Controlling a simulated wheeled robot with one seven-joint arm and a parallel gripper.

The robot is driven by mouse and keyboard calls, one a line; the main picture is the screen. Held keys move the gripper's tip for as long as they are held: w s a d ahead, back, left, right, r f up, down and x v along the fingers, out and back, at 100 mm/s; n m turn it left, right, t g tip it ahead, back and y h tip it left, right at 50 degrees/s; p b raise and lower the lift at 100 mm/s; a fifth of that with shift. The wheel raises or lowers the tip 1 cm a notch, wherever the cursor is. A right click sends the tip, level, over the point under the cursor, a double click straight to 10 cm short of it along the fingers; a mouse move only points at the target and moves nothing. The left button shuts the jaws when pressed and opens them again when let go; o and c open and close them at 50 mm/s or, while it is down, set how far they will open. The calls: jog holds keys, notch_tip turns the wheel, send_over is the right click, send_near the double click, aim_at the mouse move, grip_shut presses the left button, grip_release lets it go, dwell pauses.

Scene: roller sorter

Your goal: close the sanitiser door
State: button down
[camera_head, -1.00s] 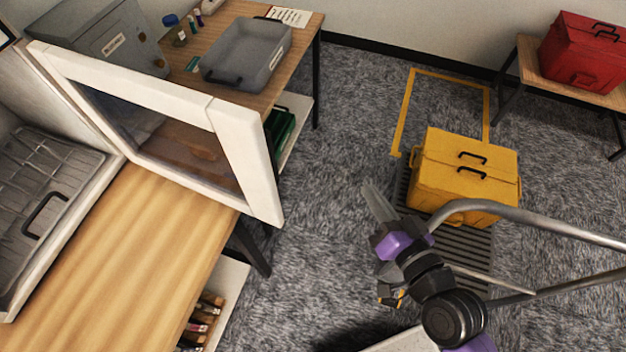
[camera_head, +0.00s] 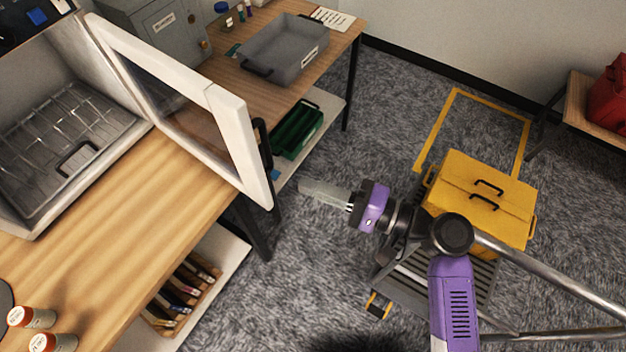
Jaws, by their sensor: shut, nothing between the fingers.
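The sanitiser (camera_head: 50,226) stands on the wooden counter at the left, with a wire rack visible inside. Its white-framed glass door (camera_head: 228,128) stands wide open, swung out over the counter's edge. A dark handle (camera_head: 263,150) is on the door's outer face near its free edge. My gripper (camera_head: 303,188) is shut and empty. It points left toward the door's free edge, with a gap between its tips and the door in the picture.
Carpet is open below my gripper.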

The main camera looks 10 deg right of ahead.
jog(key=p+x, duration=0.1)
jog(key=x, duration=0.6)
jog(key=shift+w+a+p, duration=0.2)
jog(key=shift+a+p, duration=0.1)
